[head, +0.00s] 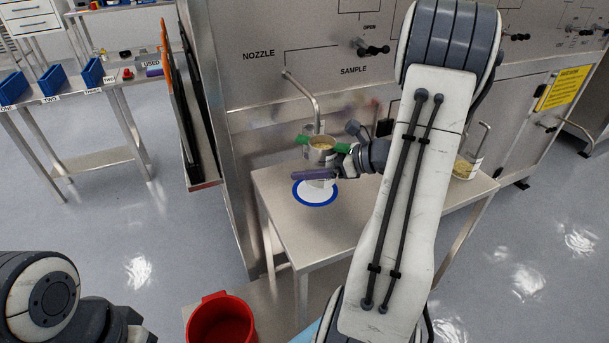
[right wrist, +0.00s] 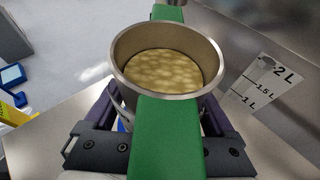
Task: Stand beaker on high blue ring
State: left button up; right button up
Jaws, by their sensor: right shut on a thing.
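The beaker (head: 320,152) is a metal cup with green handles on opposite sides and a pale yellow, foamy content, seen from above in the right wrist view (right wrist: 165,70). My right gripper (head: 316,175) is shut on it, with dark purple fingers on both sides of its body in the right wrist view. The beaker appears upright, over the back part of the blue ring (head: 298,199), which borders a white disc on the steel table. I cannot tell whether its base touches the disc. My left gripper is out of view.
A bent nozzle pipe (head: 314,103) comes down from the steel panel close behind the beaker. Another container (head: 467,167) with yellowish content stands at the table's right. A red bucket (head: 222,322) is below at the front. The table's front left is clear.

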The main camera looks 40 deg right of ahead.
jog(key=shift+w+a, duration=0.35)
jog(key=shift+w, duration=0.25)
jog(key=shift+f+b, duration=0.4)
jog(key=shift+f, duration=1.35)
jog(key=shift+f, duration=0.1)
